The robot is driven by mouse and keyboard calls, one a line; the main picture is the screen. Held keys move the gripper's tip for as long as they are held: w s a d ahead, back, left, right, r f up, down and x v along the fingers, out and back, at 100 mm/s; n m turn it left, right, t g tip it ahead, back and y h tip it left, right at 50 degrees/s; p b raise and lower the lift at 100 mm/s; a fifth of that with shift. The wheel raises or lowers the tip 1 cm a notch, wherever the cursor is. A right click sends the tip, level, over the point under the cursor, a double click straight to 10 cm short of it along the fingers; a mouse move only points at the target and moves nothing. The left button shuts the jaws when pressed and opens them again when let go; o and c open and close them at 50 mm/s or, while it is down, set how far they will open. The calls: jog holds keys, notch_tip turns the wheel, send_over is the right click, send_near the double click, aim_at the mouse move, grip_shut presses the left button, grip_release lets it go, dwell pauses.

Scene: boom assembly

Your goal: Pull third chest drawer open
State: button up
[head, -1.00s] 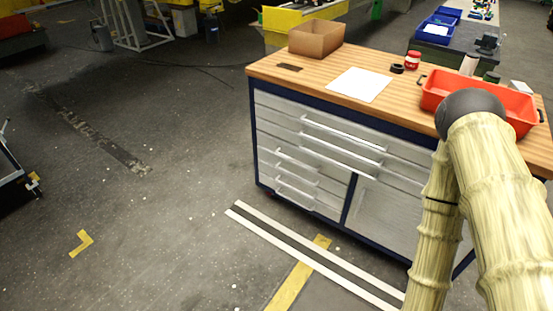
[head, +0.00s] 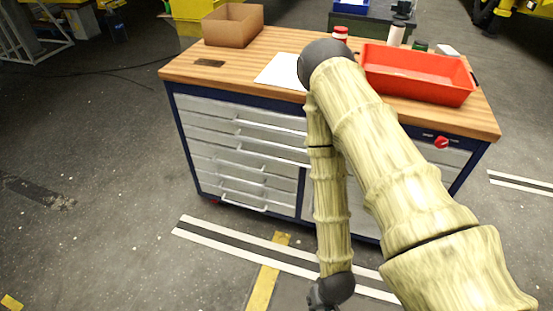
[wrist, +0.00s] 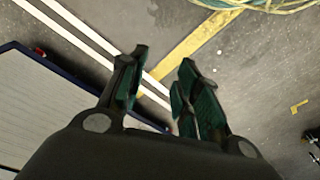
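The blue tool chest (head: 172,108) with grey drawer fronts stands ahead of me in the head view. Its drawers look shut, with long bar handles; the third drawer front from the top (head: 205,138) shows at the left, and my arm hides part of the right side. My gripper (head: 322,297) is low in the head view, in front of the chest and apart from it. In the wrist view my gripper (wrist: 162,82) has its fingers spread and nothing between them. A grey chest panel with a blue edge (wrist: 62,112) shows at the left there.
On the wooden top are a cardboard box (head: 232,28), white paper (head: 280,70) and a red tray (head: 415,75). The floor in front is clear, with white stripes (head: 225,238) and yellow tape (head: 263,285). A coiled hose (wrist: 270,5) lies at the wrist view's top.

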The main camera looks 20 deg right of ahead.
jog(key=w+a+f+m+t+y+b, duration=0.1)
jog(key=w+a+f+m+t+b, duration=0.15)
jog(key=w+f+b, duration=0.4)
jog(key=w+a+f+m+t+b, duration=0.1)
jog(key=w+f+t+b, duration=0.15)
jog(key=w, duration=0.75)
jog(key=m+t+h+b, duration=0.5)
jog(key=m+t+b, duration=0.95)
jog(key=b, duration=1.15)
send_near(279, 160)
jog(key=shift+g, duration=0.45)
jog(key=b+x, duration=0.1)
jog(key=x, duration=0.9)
jog(key=shift+d+r, duration=0.1)
jog(key=shift+r, duration=0.05)
grip_shut()
